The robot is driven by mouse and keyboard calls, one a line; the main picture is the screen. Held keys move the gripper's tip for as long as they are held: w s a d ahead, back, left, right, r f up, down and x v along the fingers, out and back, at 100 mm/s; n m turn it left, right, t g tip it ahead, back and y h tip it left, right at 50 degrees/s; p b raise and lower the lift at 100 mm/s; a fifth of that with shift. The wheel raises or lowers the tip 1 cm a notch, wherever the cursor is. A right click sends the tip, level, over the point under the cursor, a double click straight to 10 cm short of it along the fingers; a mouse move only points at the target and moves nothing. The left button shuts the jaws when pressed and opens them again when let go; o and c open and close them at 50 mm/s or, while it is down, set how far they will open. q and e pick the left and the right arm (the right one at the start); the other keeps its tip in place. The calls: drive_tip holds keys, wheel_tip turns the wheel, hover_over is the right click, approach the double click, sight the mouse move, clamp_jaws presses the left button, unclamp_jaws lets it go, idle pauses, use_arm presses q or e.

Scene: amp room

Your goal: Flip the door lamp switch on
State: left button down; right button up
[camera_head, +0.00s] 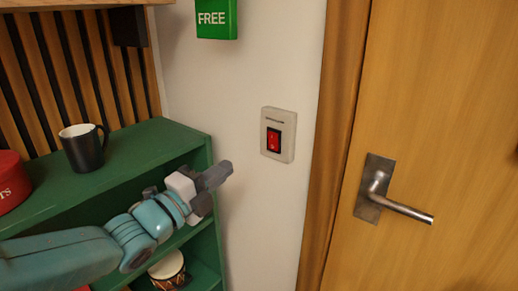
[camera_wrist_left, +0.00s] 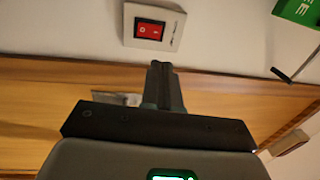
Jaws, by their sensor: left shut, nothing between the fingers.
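The door lamp switch (camera_head: 274,140) is a red rocker in a pale plate on the white wall, left of the door frame. It also shows in the left wrist view (camera_wrist_left: 150,30), near the top, with its rocker and plate unobstructed. My left gripper (camera_head: 226,168) is shut and empty, to the left of the switch and a little lower in the head view. In the left wrist view its closed fingers (camera_wrist_left: 161,68) point toward the plate, with the tips just below it in the picture. I cannot tell the exact gap to the wall. My right gripper is not in view.
A green sign reading FREE (camera_head: 216,18) is above the switch. A green shelf (camera_head: 140,150) stands at left, bearing a dark mug (camera_head: 85,150) and a red round box (camera_head: 10,182). A wooden door with a metal handle (camera_head: 385,192) is at right.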

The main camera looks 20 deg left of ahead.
use_arm(q)
drive_tip(key=shift+w+d+f, duration=0.15)
drive_tip(key=shift+f, duration=0.05)
drive_tip(key=p, duration=0.4)
approach(272, 136)
drive_tip(key=x, duration=0.6)
drive_tip(key=shift+w+d+r, duration=0.1)
drive_tip(key=shift+w+d, duration=0.05)
drive_tip(key=shift+w, duration=0.2)
